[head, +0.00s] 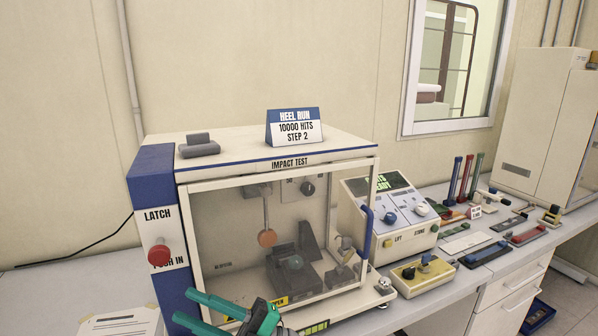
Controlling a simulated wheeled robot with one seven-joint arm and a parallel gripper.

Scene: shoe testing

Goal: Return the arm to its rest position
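My gripper (185,306) shows at the bottom of the head view, in front of the impact test machine (278,162). Its two teal fingers point left and stand apart, with nothing seen between them. The lower part of the gripper and most of my arm are cut off by the frame's bottom edge. The machine has a clear front door with a blue handle (367,231), and the door looks shut. Inside hangs a hammer with an orange tip (267,238), above a dark fixture (296,270). A red latch knob (159,254) sits on the blue left column.
A control box (390,218) and a yellow box with a knob (423,274) stand right of the machine. Several tools and coloured holders lie farther right on the bench, before a cream cabinet (543,120). A paper sheet (121,323) lies at the lower left.

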